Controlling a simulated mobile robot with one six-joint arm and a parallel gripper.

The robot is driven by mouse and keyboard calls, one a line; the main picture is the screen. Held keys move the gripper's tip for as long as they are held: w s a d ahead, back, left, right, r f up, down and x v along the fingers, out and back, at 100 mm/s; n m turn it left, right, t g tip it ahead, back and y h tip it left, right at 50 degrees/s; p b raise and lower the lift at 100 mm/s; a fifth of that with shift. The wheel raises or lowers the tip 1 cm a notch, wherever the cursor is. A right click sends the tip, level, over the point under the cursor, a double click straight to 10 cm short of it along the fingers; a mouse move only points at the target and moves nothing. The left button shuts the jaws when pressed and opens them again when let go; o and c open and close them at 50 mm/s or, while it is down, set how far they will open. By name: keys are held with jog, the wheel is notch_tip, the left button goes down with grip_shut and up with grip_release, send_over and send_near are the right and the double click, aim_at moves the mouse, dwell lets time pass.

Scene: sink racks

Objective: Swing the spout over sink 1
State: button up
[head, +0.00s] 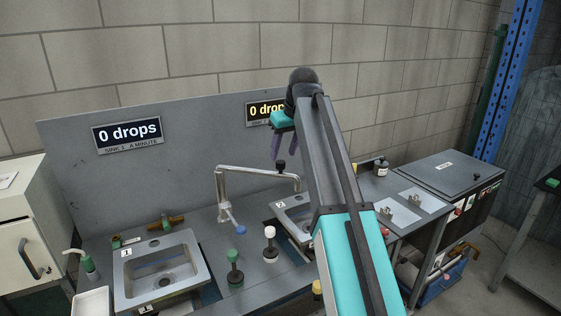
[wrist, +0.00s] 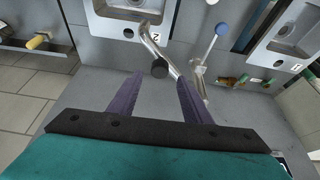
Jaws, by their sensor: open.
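The spout (head: 250,171) is a bent metal pipe running right from its upright post, with its end at sink 2 (head: 283,207). A black knob (head: 280,165) stands on the spout, and a blue-tipped lever (head: 239,229) is at the post. Sink 1 (head: 190,249) is at lower left, away from the spout's end. My gripper (head: 283,155) is open and empty, with purple fingers pointing down just above the knob. In the wrist view the knob (wrist: 159,69) shows between the fingertips (wrist: 160,78), apparently apart from them. Sink 1 (wrist: 264,56) also shows at right there.
A grey back panel bears a "0 drops" sign (head: 127,133) above sink 1 and another (head: 262,110) partly behind my gripper. Green (head: 235,278) and white (head: 270,252) knobbed posts stand between the sinks. A dark bottle (head: 382,168) stands further right.

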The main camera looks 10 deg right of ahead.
aim_at(281, 161)
jog(key=shift+p+x, duration=0.65)
jog(key=shift+x, duration=2.45)
grip_shut()
